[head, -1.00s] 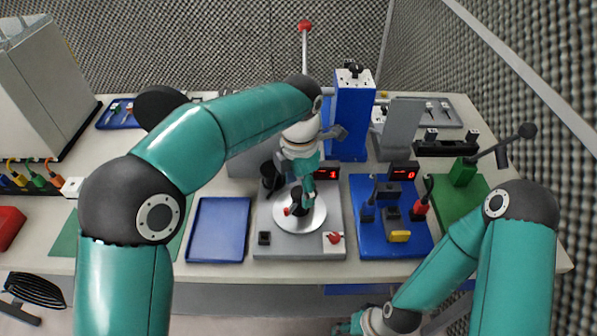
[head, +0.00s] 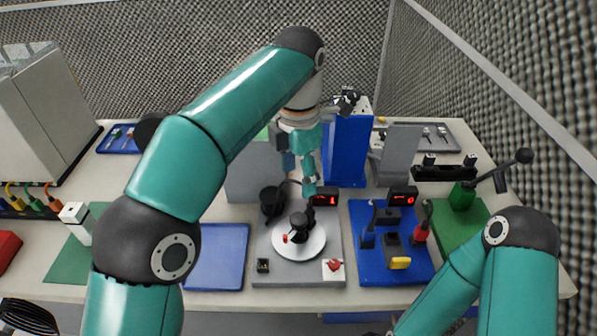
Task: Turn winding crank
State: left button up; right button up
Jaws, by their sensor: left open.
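The winding crank (head: 299,226) appears to be the black post with a short handle on a pale round disc (head: 312,244), on a grey machine base (head: 265,278). A small red mark shows at its left side. My left gripper (head: 309,187) is open and points down just above and behind the crank. It looks apart from the crank and holds nothing visible. A small display (head: 324,197) with a red digit stands behind the disc. My right gripper is out of view below the bottom edge.
A blue tray (head: 221,257) lies left of the machine. A blue board (head: 376,274) with switches lies to its right. A tall blue block (head: 346,150) stands behind. A green base (head: 462,197) with a black ball-ended lever (head: 523,156) stands at right.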

aim_at(293, 239)
jog(key=k, duration=1)
